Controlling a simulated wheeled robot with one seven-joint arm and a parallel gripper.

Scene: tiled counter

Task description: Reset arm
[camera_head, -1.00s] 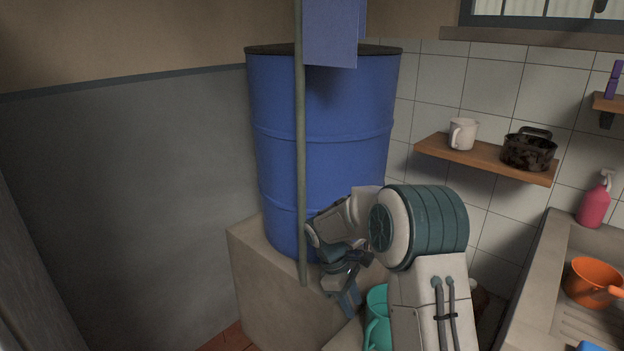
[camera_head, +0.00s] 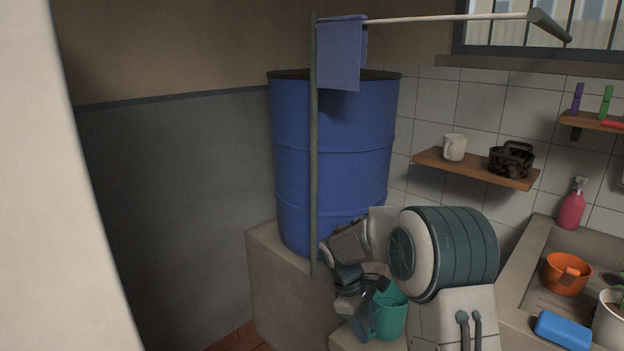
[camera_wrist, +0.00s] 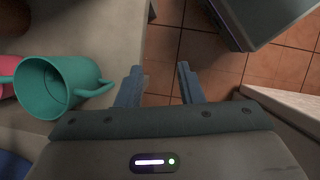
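My gripper (camera_wrist: 160,84) points down in the wrist view. Its two blue-grey fingers stand apart with only floor tiles visible between them, so it is open and empty. In the head view my gripper (camera_head: 364,318) is low in the middle, partly hidden by my own arm, and overlaps the left side of a teal two-handled cup (camera_head: 389,318). In the wrist view the teal cup (camera_wrist: 50,88) lies left of the fingers, with a gap between them.
A large blue barrel (camera_head: 335,150) stands on a concrete block (camera_head: 290,285) behind my arm. A vertical pole (camera_head: 313,180) stands before it. At right are a wooden shelf (camera_head: 475,168) and a sink counter (camera_head: 530,270) holding an orange pot (camera_head: 563,278). A pale surface (camera_head: 85,250) fills the left edge.

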